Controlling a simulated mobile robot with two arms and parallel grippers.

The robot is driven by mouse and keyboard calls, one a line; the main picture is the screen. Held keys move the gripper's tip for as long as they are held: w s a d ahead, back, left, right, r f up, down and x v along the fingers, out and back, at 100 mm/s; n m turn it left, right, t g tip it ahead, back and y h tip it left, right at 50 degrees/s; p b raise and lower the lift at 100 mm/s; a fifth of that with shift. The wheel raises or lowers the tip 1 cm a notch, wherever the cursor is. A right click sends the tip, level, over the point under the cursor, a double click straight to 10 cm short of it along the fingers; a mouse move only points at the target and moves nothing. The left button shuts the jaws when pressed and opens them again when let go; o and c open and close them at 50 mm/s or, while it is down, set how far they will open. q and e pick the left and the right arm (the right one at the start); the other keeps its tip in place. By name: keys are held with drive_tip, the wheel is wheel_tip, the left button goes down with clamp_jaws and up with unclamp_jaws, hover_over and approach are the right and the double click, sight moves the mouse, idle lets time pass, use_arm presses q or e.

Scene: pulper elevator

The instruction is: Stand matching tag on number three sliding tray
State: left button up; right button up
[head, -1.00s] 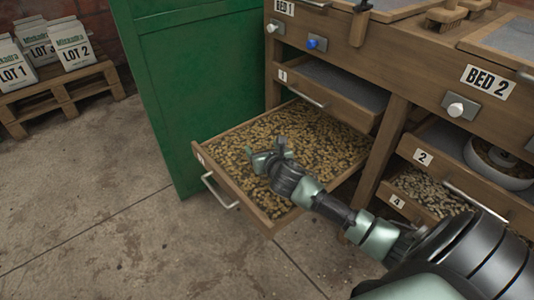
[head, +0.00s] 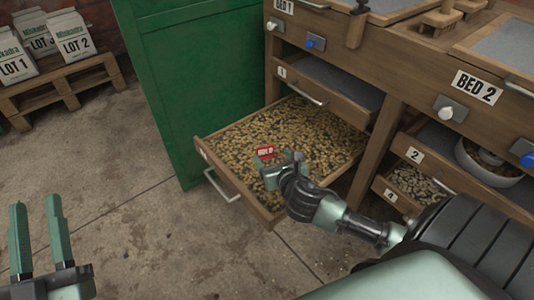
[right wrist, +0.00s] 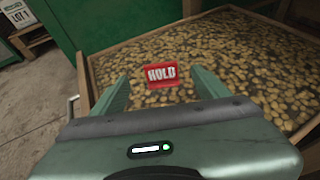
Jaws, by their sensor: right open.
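A red tag reading HOLD (head: 265,152) stands upright on the beans in the open lower-left sliding tray (head: 236,187). It also shows in the right wrist view (right wrist: 161,76), between and just beyond the fingertips. The tray's own number is too small to read. My right gripper (head: 274,166) is open over the tray, right beside the tag; in the right wrist view its two fingers (right wrist: 160,88) are spread apart on either side, and the tag looks free of them. My left gripper (head: 38,215) is open and empty at the lower left, above the floor.
A green cabinet side (head: 205,80) borders the tray on the left. The tray marked 1 (head: 330,85) is above it. The trays marked 2 (head: 437,165) and 4 (head: 385,195) are to the right, a bowl (head: 488,165) in tray 2. Lot bags stand on a pallet (head: 60,85).

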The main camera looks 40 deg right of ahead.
drive_tip(key=a+m+y, duration=0.1)
drive_tip(key=a, duration=0.1)
drive_tip(key=a+r+m+y, duration=0.1)
drive_tip(key=a+m, duration=0.1)
drive_tip(key=a, duration=0.1)
drive_tip(key=a+m+t+y, duration=0.1)
drive_tip(key=a, duration=0.2)
drive_tip(key=shift+s+a+r+m, duration=0.15)
drive_tip(key=shift+s+a+m, duration=0.1)
drive_tip(key=shift+s+m, duration=0.1)
drive_tip(key=s+a+r+m+t+y, duration=0.2)
drive_tip(key=a+r+m+y, duration=0.1)
drive_tip(key=a+r+m, duration=0.4)
drive_tip(key=s+a+r+m+t+y, duration=0.2)
drive_tip(key=a+r+m+t+y, duration=0.15)
drive_tip(key=a+r+m, duration=0.4)
drive_tip(key=s+d+r+m+t, duration=0.1)
drive_tip(key=s+r+m+t, duration=0.2)
drive_tip(key=r+m, duration=0.7)
drive_tip(key=shift+s+y, duration=0.35)
drive_tip(key=shift+s, duration=0.1)
drive_tip(key=shift+f, duration=0.1)
